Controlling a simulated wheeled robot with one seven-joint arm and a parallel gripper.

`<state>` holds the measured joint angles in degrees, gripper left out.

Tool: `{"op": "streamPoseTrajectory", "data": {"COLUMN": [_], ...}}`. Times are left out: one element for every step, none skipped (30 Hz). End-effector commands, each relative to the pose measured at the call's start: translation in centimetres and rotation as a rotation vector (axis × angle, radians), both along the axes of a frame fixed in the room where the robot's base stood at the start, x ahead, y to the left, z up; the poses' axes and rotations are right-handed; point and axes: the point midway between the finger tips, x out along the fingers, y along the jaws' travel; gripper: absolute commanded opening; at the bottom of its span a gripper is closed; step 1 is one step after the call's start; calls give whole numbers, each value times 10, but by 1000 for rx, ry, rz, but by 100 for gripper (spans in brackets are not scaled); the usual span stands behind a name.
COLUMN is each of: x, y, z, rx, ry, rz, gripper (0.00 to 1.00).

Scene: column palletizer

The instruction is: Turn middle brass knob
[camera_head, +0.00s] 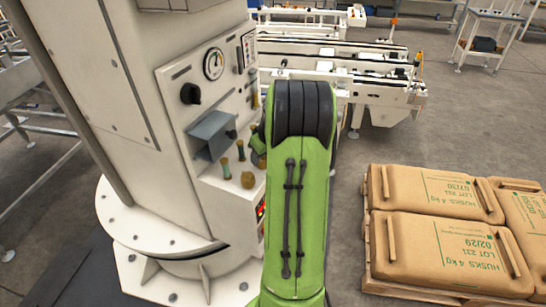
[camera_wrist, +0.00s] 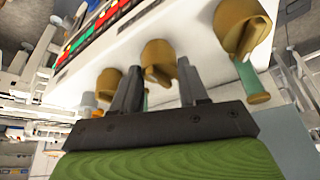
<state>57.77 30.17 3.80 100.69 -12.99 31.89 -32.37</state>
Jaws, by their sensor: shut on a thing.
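Three brass knobs stand in a row on the white panel in the wrist view. The middle brass knob (camera_wrist: 158,58) sits between the two dark fingers of my gripper (camera_wrist: 158,66), which is shut on it. A left brass knob (camera_wrist: 107,84) is just outside the left finger. A right brass knob (camera_wrist: 243,28) is larger in view and apart from the right finger. In the head view my green arm hides most of the panel's right side, and the gripper's hold cannot be seen there.
The white machine column (camera_head: 160,110) carries a gauge (camera_head: 213,63), a black rotary knob (camera_head: 190,93) and a grey box (camera_head: 212,135). Coloured buttons (camera_wrist: 88,42) show beside the knobs. Sacks (camera_head: 445,255) lie on a pallet at right; a conveyor (camera_head: 370,85) stands behind.

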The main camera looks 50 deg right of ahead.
Motion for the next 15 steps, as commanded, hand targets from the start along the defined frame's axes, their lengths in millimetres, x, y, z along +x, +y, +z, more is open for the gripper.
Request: {"op": "streamPoseTrajectory", "data": {"x": [1, 1, 1, 1, 1, 0, 0, 0, 0, 0, 0, 0, 0, 0, 0], "y": [7, 7, 7, 7, 7, 7, 7, 7, 7, 7, 7, 7, 7, 7, 7], "z": [-4, -3, -4, -4, -4, -4, -4, -4, -4, -4, -4, -4, -4, -4, -4], "rx": [17, 17, 17, 17, 18, 18, 18, 19, 19, 19, 20, 20, 20, 20, 20], "ry": [7, 7, 8, 8, 9, 9, 10, 9, 9, 9, 9, 9, 9, 9, 9], "rz": [-8, -20, -35, -45, -54, -65, -72, -76, -82, -85, -88, -91, -92, -92, -92], "gripper": [13, 13, 13, 13, 13, 13, 13, 13, 13, 13, 13, 13, 13, 13, 13]}}
